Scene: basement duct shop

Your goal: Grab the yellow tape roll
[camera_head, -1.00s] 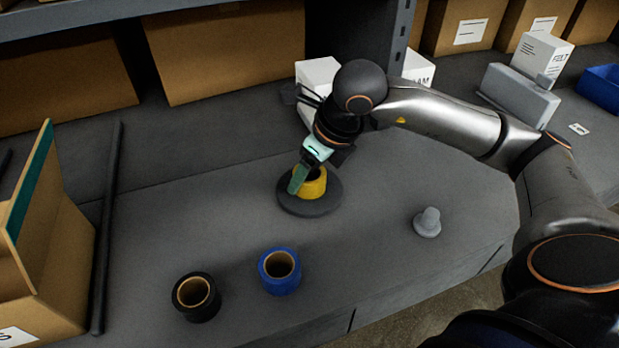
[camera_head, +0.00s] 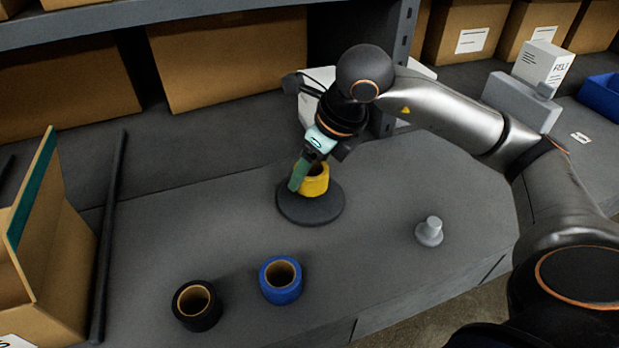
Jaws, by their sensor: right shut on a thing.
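The yellow tape roll (camera_head: 317,183) is at the middle of the head view, over a dark round disc (camera_head: 311,211) on the grey bench. My right gripper (camera_head: 307,176) comes down from above and is shut on the roll's left wall, with one green finger showing outside it. The roll looks slightly raised above the disc, though the gap is hard to judge. My left gripper is not in view.
A blue tape roll (camera_head: 281,281) and a black tape roll (camera_head: 196,305) stand at the front of the bench. A grey knobbed piece (camera_head: 429,232) stands to the right. An open cardboard box (camera_head: 48,260) and a dark rod (camera_head: 110,230) are at left.

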